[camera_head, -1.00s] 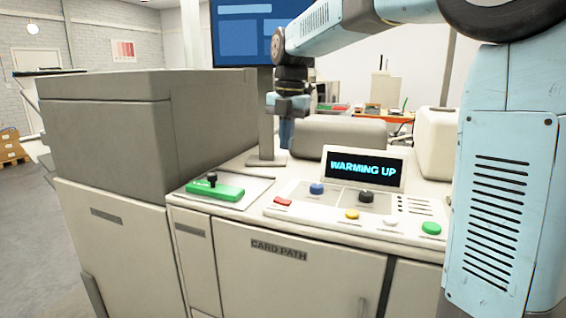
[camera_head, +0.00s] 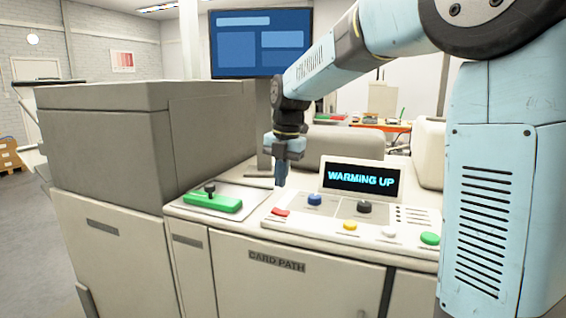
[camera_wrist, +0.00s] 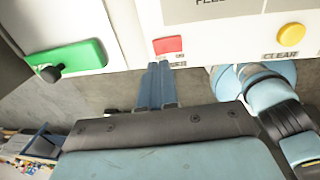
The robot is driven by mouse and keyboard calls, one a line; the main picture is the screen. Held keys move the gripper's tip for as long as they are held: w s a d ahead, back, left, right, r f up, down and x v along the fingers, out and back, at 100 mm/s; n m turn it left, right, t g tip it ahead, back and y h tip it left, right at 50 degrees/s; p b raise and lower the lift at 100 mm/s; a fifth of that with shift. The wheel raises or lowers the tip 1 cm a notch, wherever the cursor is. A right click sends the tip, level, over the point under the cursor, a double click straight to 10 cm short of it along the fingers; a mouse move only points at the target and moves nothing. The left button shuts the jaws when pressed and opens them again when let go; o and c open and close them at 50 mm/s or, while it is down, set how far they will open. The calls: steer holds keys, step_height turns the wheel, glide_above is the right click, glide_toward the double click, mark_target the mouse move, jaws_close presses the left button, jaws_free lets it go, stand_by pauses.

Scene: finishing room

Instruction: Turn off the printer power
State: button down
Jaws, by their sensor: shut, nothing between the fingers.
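The printer's control panel (camera_head: 275,222) carries a lit display (camera_head: 361,180) reading "WARMING UP". A red button (camera_head: 280,212) sits at the panel's left end; it also shows in the wrist view (camera_wrist: 168,45), its label partly hidden by my fingers. A green block with a black-knobbed lever (camera_head: 213,201) lies left of the panel, and in the wrist view (camera_wrist: 75,57) at upper left. The lever stands roughly upright in the head view. My gripper (camera_head: 281,184) points down, shut and empty, above the panel near the red button, apparently not touching it. Its fingertips show in the wrist view (camera_wrist: 159,66).
Blue (camera_head: 314,199), black (camera_head: 364,207), yellow (camera_head: 350,226), white (camera_head: 388,233) and green (camera_head: 430,238) buttons line the panel. A monitor (camera_head: 262,43) stands behind. A tall grey housing (camera_head: 105,130) rises at the left.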

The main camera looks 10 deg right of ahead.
mark_target(283, 211)
steer(key=f, duration=0.6)
steer(key=shift+w+a+f, duration=0.2)
steer(key=shift+a+f, duration=0.05)
steer(key=shift+a, duration=0.05)
steer(key=shift+a+f+h, duration=0.15)
steer(key=shift+f+h, duration=0.1)
steer(key=shift+h, duration=0.05)
steer(key=shift+s, duration=0.1)
steer(key=shift+f, duration=0.1)
steer(key=shift+s+d, duration=0.1)
steer(key=shift+d, duration=0.1)
steer(key=shift+s+d, duration=0.3)
steer(key=shift+d, duration=0.25)
